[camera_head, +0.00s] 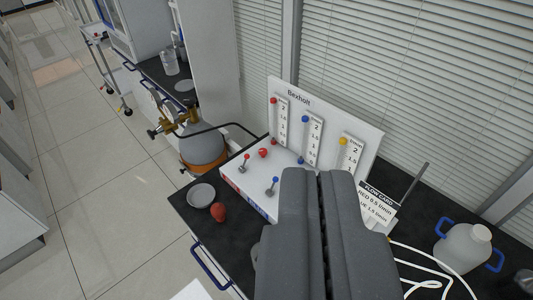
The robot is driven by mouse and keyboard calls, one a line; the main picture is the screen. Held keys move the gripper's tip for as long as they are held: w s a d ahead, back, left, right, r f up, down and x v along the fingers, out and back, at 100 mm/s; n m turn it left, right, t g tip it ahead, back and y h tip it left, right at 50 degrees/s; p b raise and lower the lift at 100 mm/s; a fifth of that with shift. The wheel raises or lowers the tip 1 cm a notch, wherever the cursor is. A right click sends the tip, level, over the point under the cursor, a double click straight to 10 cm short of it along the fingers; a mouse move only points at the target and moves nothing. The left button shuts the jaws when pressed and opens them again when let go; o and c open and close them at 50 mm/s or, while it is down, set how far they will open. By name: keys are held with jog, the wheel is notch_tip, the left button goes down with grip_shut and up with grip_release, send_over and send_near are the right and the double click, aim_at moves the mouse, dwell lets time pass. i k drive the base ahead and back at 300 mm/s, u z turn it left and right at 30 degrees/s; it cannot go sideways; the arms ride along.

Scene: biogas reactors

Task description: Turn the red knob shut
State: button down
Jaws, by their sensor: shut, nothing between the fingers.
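A white flow panel labelled Bexholt (327,107) stands on the dark bench with three upright flow tubes, topped red, blue and yellow. A round red knob (263,153) sits on the white box top in front of the red-topped tube. Left of it is a small lever with a red tip (246,157); a similar lever with a blue tip (275,181) is nearer. My gripper (319,175) is shut and empty, over the front right of the box and apart from the red knob. It hides the box's right part, including whatever lies before the yellow-topped tube.
A red round object (219,212) and a grey dish (201,195) lie on the bench at left. A flow card (376,202), white tubing (428,284) and a white jug (464,247) are at right. A gas cylinder (202,145) stands behind left.

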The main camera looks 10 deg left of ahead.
aim_at(262, 152)
jog(key=k, duration=1.3)
jog(key=u, duration=0.6)
jog(key=i, duration=0.85)
jog(key=u, duration=0.85)
jog(key=i, duration=1.3)
jog(key=z, duration=0.65)
jog(key=i, duration=1.1)
jog(key=z, duration=0.75)
jog(key=k, duration=0.55)
jog(key=z, duration=0.25)
